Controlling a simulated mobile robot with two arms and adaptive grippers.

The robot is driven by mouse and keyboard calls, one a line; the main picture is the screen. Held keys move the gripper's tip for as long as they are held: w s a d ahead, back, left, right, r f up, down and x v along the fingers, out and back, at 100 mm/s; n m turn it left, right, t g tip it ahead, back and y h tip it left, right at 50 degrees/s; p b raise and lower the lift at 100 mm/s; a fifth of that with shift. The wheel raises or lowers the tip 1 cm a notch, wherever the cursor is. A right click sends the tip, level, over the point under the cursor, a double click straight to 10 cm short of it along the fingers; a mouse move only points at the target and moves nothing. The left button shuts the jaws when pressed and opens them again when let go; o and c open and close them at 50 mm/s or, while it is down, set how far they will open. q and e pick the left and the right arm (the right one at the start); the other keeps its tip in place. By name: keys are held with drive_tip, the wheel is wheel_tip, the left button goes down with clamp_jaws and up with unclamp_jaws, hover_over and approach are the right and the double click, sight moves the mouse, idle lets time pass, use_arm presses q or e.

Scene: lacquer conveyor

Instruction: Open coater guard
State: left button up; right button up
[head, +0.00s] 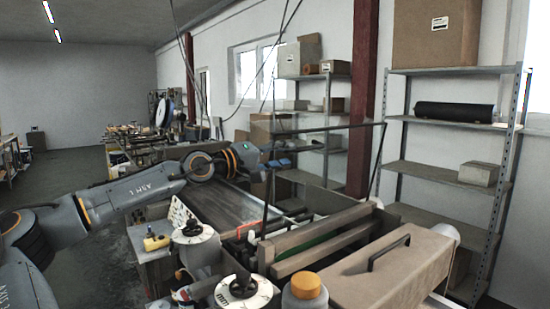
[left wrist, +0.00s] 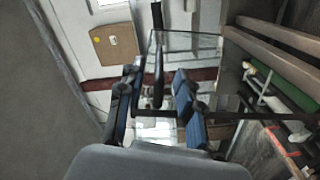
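The coater guard is a clear panel with a thin black frame (head: 328,129). It stands raised over the coater, its two side bars running down to the machine. My left gripper (head: 279,164) is beside the frame's left bar, its blue fingertips pointing right. In the left wrist view the fingers of my left gripper (left wrist: 158,103) are spread apart. A black bar (left wrist: 158,65) shows in line with the gap between them, and I cannot tell whether they touch it. The clear panel (left wrist: 185,42) shows beyond. My right gripper is not in view.
A beige cover (head: 395,270) with a black handle lies at the front right. Pots with white lids (head: 245,292) and an orange-capped container (head: 305,287) stand in front. A metal shelf (head: 440,165) stands behind at the right. Open floor (head: 90,240) lies left.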

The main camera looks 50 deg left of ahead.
use_arm(q)
drive_tip(key=shift+s, duration=1.05)
drive_tip(key=shift+f, duration=0.1)
